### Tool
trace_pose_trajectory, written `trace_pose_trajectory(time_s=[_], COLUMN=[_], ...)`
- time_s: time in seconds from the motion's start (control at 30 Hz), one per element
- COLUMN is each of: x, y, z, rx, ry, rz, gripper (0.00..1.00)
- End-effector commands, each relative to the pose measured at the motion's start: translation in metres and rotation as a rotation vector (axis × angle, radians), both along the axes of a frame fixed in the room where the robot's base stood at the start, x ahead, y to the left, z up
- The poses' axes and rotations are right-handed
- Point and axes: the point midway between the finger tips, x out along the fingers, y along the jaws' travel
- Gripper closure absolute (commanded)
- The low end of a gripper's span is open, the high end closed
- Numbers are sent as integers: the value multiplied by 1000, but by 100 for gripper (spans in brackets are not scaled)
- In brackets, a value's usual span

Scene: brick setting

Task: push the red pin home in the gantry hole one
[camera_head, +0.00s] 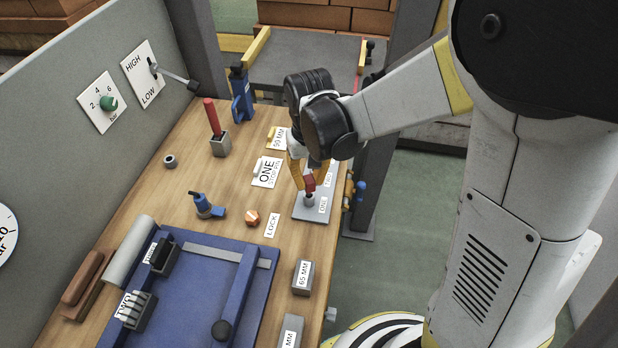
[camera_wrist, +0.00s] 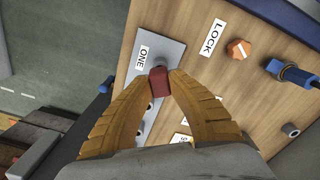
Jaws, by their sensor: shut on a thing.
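The red pin (camera_head: 309,184) stands over the end of the grey gantry plate (camera_head: 299,212) beside the label ONE (camera_head: 323,205). Its red head also shows in the wrist view (camera_wrist: 159,80). My gripper (camera_head: 307,178) is shut on the red head, with its yellow fingers on both sides. In the wrist view the fingertips (camera_wrist: 160,82) press on the head from left and right. Below the head, a short grey round part (camera_head: 309,200) meets the plate. Hole one itself is hidden, and I cannot tell how deep the pin sits. Dark holes (camera_wrist: 150,105) show farther along the plate.
The ONE STOP PIN card (camera_head: 267,172) and LOCK card (camera_head: 272,225) lie left of the plate. An orange knob (camera_head: 252,218) and blue-handled part (camera_head: 207,207) stand farther left. A red-handled tool (camera_head: 212,118) stands in a grey block. Blue clamp (camera_head: 241,95) is behind.

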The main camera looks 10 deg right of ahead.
Motion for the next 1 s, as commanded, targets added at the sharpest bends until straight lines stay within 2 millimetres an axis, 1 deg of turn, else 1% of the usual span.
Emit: trace_pose_trajectory(time_s=[0.97, 1.0], x=[0, 0], y=[0, 0], z=[-31, -31], rx=[0, 0], ry=[0, 0], rz=[0, 0], gripper=[100, 76])
